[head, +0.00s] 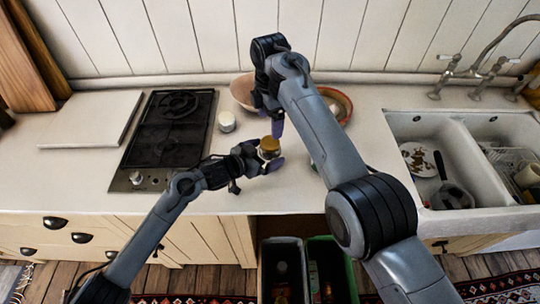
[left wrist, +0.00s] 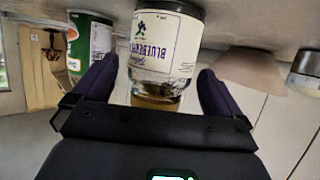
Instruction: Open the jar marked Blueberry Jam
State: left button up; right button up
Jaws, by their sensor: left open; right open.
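The jar marked Blueberry (left wrist: 160,45) stands upright on the counter and looks upside down in the left wrist view. It has a white label, dark contents and a gold lid (head: 269,143), which shows in the head view. My left gripper (left wrist: 157,72) is open, with its purple fingers on either side of the jar; contact cannot be made out. In the head view my left gripper (head: 268,158) is low at the jar. My right gripper (head: 277,126) points down just above and behind the lid. It is open, though its finger gap is hard to see.
A green can (left wrist: 92,42) stands near the jar. A pinkish bowl (head: 242,90), a brown-rimmed dish (head: 344,103) and a small white pot (head: 226,121) are behind. The black hob (head: 170,148) is left, the double sink (head: 425,127) right. The counter's front edge is close.

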pick_arm(q)
jog(key=shift+x, duration=1.2)
